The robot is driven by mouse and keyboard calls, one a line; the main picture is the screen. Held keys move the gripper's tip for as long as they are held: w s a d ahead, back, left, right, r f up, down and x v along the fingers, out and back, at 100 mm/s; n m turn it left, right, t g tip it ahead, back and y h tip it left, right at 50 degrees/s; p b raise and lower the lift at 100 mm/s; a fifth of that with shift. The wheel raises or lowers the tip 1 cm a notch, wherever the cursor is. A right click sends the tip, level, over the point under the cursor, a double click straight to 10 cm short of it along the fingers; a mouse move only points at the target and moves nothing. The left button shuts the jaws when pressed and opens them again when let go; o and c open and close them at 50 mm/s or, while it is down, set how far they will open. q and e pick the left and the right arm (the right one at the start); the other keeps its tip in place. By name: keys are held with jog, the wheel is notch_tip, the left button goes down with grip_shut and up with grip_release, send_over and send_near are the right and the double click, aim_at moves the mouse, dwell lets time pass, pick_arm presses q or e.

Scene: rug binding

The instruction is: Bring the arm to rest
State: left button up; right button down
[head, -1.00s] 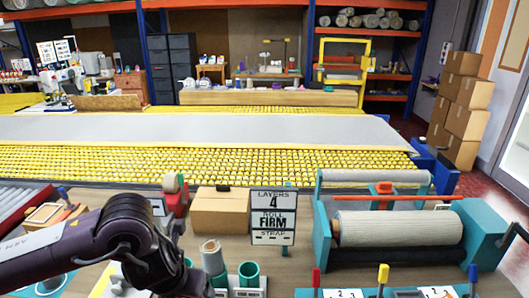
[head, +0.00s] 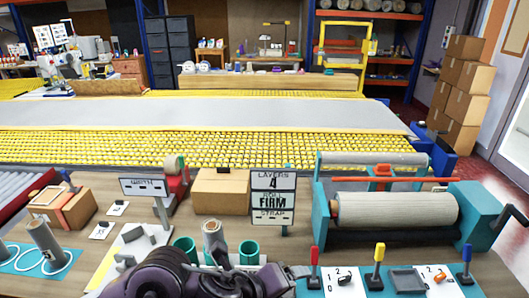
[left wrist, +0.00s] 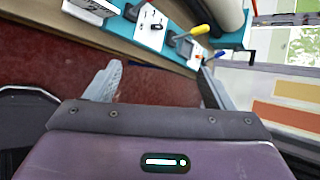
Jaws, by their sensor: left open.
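My left arm (head: 190,275) comes in low along the bottom edge of the head view, in front of the workbench. The left gripper (left wrist: 160,75) shows in the left wrist view with its two grey fingers wide apart and nothing between them. Dark red floor lies beyond the fingers, and the bench edge crosses the upper part of that view. In the head view the fingertips cannot be made out. My right gripper is in neither view.
The bench holds a roller machine with a grey roll (head: 395,210), a sign (head: 272,198), a cardboard box (head: 221,191), teal cups (head: 249,252) and coloured levers (head: 377,254) near the front edge. A width gauge (head: 143,187) stands at left. Floor in front of the bench is open.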

pick_arm(q)
jog(key=s+a+f+n+g+y, duration=0.2)
jog(key=s+a+f+n+y, duration=0.3)
jog(key=a+n, duration=0.8)
jog(key=s+a+f+n+g+y, duration=0.15)
jog(key=s+a+f+n, duration=0.45)
jog(key=a+n, duration=0.7)
notch_tip(320, 180, down, 32)
jog(key=s+d+n+g+b, duration=0.1)
jog(key=s+d+n, duration=0.2)
jog(key=n, duration=0.1)
jog(key=s+a+f, duration=0.1)
jog(key=s+f, duration=0.8)
jog(key=s+a+f+g, duration=0.1)
jog(key=s+a+f, duration=0.1)
jog(key=s+f, duration=0.7)
jog(key=shift+s+a+f+m+y+b, duration=0.3)
jog(key=shift+y+b, duration=0.1)
jog(key=shift+y, duration=0.05)
